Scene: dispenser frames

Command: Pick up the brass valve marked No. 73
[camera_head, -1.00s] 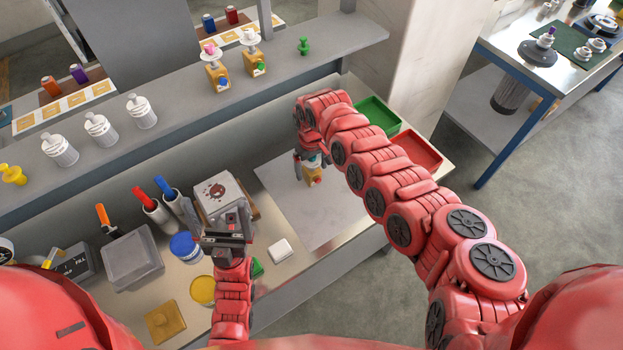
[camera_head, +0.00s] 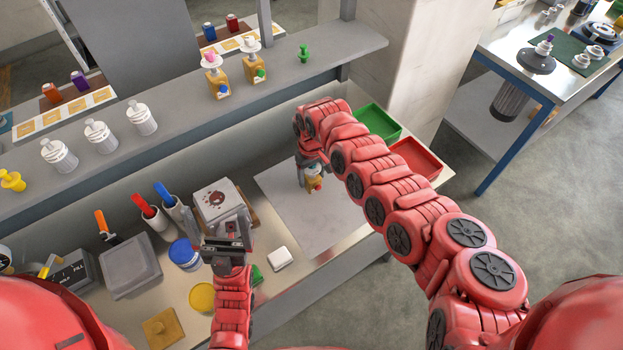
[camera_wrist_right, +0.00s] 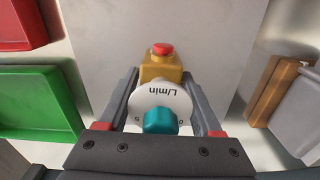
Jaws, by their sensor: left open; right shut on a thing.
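My right gripper (camera_head: 312,172) is shut on a brass valve (camera_head: 314,185) over the grey mat (camera_head: 325,222); I cannot tell whether the valve touches the mat. In the right wrist view the valve (camera_wrist_right: 161,68) sits between the fingers (camera_wrist_right: 160,90). It has a white dial marked L/min, a teal knob and a red cap. No number is readable on it. My left gripper (camera_head: 223,246) is open and empty above the bench.
Green (camera_head: 377,122) and red (camera_head: 415,158) trays lie at the bench's right end. White-capped jars (camera_head: 97,134) and a green piece (camera_head: 304,53) stand on the shelf. A grey box (camera_head: 130,266), blue tub (camera_head: 185,255) and white block (camera_head: 279,258) surround the left gripper.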

